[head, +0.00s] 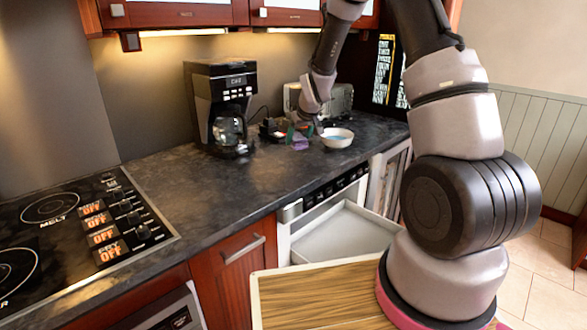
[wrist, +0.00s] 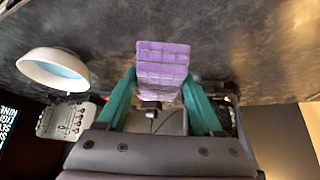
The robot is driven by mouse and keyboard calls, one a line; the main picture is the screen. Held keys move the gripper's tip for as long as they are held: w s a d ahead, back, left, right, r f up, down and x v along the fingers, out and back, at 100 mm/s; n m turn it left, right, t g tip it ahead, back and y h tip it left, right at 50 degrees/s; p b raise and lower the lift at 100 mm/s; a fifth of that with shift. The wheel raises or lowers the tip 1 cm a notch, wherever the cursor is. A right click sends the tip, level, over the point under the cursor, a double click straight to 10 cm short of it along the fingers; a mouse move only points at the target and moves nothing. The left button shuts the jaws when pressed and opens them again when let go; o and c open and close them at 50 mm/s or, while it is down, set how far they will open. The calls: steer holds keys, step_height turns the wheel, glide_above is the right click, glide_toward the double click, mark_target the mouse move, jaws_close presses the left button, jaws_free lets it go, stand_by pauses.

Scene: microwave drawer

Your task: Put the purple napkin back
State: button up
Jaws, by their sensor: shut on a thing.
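The purple napkin (wrist: 162,66) is a block-like stack between the two green fingers of my gripper (wrist: 163,88) in the wrist view. My gripper is shut on it. In the head view the napkin (head: 299,144) shows as a small purple patch below my gripper (head: 299,133), over the back part of the dark counter. It is left of the white bowl (head: 337,137). I cannot tell whether the napkin touches the counter.
A coffee maker (head: 221,105) stands left of my gripper and a toaster (head: 338,98) behind the bowl. The bowl (wrist: 54,70) has a blue inside. The microwave drawer (head: 345,235) is open below the counter. The front counter (head: 205,195) is clear. A cooktop (head: 70,225) lies left.

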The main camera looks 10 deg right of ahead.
glide_above(295, 168)
steer(key=s, duration=0.2)
step_height(295, 168, down, 5)
steer(key=shift+r, duration=0.1)
steer(key=shift+d+f, duration=0.15)
steer(key=shift+f, duration=2)
steer(key=shift+f, duration=0.15)
steer(key=o, duration=1.2)
